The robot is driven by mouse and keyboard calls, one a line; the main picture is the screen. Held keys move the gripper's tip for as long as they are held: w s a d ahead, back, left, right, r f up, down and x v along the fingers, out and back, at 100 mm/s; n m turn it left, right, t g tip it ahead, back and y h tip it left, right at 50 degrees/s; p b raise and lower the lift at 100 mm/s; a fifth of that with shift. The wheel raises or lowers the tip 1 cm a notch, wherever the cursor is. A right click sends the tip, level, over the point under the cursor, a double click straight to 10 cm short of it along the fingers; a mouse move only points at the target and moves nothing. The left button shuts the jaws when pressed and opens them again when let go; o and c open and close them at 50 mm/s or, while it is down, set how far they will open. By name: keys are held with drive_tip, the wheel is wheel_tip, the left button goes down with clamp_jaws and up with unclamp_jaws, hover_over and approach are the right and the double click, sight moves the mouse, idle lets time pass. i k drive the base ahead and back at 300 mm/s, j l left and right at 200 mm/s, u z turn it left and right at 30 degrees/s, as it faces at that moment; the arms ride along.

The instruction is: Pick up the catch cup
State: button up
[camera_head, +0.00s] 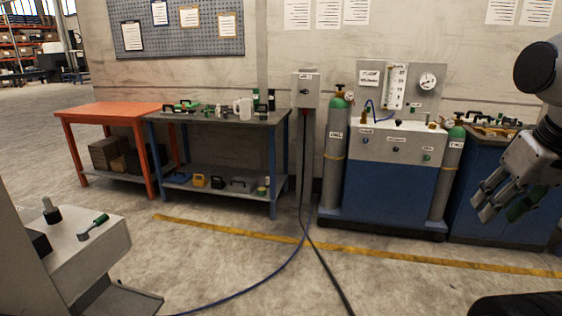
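I cannot pick out the catch cup for sure. A pale, whitish jug-like vessel with a handle (243,108) stands upright on the blue-legged workbench (262,122), near its right end; I cannot tell whether it is the catch cup. My gripper (494,208) hangs at the right edge of the head view, fingers pointing down and left. Its fingers look spread apart, with nothing clearly between them. A small green patch shows beside the fingers; I cannot tell what it belongs to. The gripper is far from the jug.
Several small green and black items lie on the workbench. A blue gas cabinet (385,195) with green-topped cylinders (337,150) stands at centre right. An orange table (105,112) is at left. A machine with a green-handled lever (93,228) is front left. Cables cross the open floor.

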sight(262, 114)
drive_tip(key=i+u, duration=0.1)
drive_tip(key=i, duration=0.45)
drive_tip(key=i+l, duration=0.1)
drive_tip(key=i, duration=0.4)
drive_tip(key=i+l+u, duration=0.15)
drive_tip(key=i, duration=0.95)
drive_tip(key=i+l+u, duration=0.2)
drive_tip(key=i+u, duration=0.15)
drive_tip(key=i, duration=0.3)
drive_tip(key=i+l+u, duration=0.1)
drive_tip(key=i+l, duration=0.2)
drive_tip(key=i, duration=0.25)
drive_tip(key=i+l, duration=0.3)
drive_tip(key=i, duration=0.25)
drive_tip(key=j+u, duration=0.05)
